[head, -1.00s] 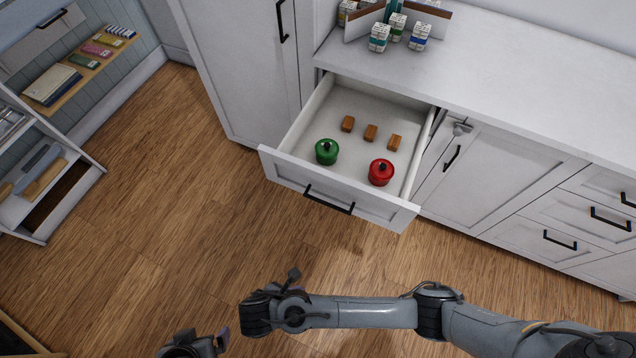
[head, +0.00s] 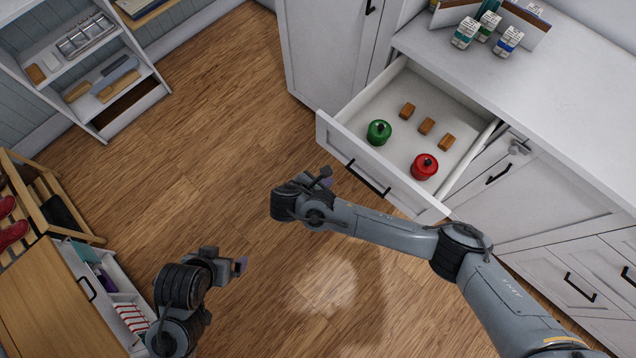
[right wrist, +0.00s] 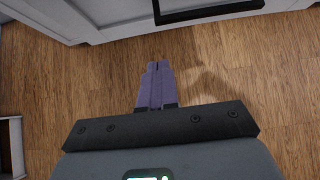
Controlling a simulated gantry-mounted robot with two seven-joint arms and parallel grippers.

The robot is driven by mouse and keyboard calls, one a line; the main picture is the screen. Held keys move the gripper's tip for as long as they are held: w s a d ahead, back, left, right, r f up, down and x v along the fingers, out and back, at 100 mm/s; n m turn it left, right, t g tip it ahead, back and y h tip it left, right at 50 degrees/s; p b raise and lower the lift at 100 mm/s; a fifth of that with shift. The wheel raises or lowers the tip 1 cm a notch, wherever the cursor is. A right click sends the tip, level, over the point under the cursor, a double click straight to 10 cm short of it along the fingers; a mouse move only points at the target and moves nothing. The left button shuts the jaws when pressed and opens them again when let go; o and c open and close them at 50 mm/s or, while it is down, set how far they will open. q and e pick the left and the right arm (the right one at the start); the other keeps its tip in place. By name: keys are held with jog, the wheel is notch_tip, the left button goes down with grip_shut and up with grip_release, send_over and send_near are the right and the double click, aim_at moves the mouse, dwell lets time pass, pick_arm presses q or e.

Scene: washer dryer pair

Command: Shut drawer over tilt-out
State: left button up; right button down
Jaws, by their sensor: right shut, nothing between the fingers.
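The white drawer (head: 335,139) stands pulled open from the counter in the head view, with a black bar handle (head: 368,177) on its front. It holds a green pot (head: 379,132), a red pot (head: 424,166) and several brown blocks (head: 427,126). My right gripper (head: 323,182) is shut and empty, in front of the drawer and apart from it. In the right wrist view its purple fingers (right wrist: 155,82) are together, with a white front and black handle (right wrist: 208,12) ahead. My left gripper (head: 240,265) is over the floor at lower left; its jaw opening is unclear. The tilt-out cannot be made out.
A tall white cabinet (head: 325,50) stands left of the drawer; a closed cabinet door (head: 545,190) is to its right. Cartons (head: 466,33) stand on the counter. A shelf (head: 110,75) and wooden furniture (head: 45,300) line the left. The floor (head: 210,160) between is clear.

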jog(key=shift+w+d+f, duration=0.25)
jog(key=shift+w+d, duration=0.4)
jog(key=shift+d, duration=0.05)
jog(key=shift+w+d+f, duration=0.3)
jog(key=shift+w+d, duration=0.3)
jog(key=shift+d, duration=0.05)
jog(key=shift+w+d+f, duration=0.25)
jog(key=shift+w+d, duration=0.4)
jog(key=shift+d, duration=0.05)
jog(key=shift+d, duration=0.1)
